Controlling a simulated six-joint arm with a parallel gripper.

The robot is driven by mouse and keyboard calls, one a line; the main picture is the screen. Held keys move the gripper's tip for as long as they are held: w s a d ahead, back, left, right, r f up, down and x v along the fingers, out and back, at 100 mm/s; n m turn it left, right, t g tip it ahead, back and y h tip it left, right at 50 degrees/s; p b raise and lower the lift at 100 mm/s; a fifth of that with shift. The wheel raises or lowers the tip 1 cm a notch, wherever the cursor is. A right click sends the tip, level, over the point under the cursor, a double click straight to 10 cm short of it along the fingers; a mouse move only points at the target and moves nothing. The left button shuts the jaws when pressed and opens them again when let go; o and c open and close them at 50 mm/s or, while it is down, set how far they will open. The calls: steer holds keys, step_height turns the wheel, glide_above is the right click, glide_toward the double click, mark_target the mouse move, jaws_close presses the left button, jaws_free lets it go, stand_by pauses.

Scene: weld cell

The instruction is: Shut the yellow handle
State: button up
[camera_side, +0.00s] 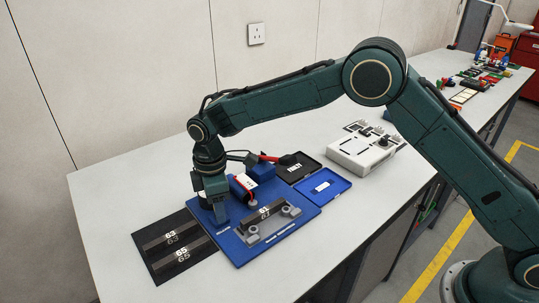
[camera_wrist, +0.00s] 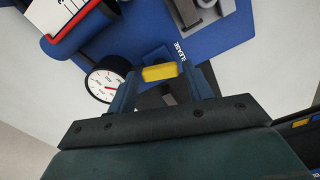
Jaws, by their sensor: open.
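The yellow handle (camera_wrist: 159,72) shows in the wrist view, between the two fingers of my gripper (camera_wrist: 165,78). The jaws are open, with a finger on either side of the handle; I cannot tell whether they touch it. In the side view my gripper (camera_side: 214,205) points down over the left part of the blue board (camera_side: 262,240) and hides the handle. Lettering that seems to read "RELEASE" lies on the blue surface beside the handle in the wrist view.
A round dial gauge (camera_wrist: 106,84) stands left of the handle. A grey fixture with a bar marked 61 (camera_side: 264,214) is to the right on the board. A black mat (camera_side: 160,226) with bars 63 and 65 lies left. A white device (camera_side: 362,150) stands behind right.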

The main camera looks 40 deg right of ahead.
steer(key=shift+f, duration=0.1)
steer(key=c, duration=0.7)
steer(key=shift+m, duration=0.4)
steer(key=m, duration=0.6)
steer(key=shift+m, duration=0.4)
steer(key=m, duration=0.6)
steer(key=shift+m, duration=0.4)
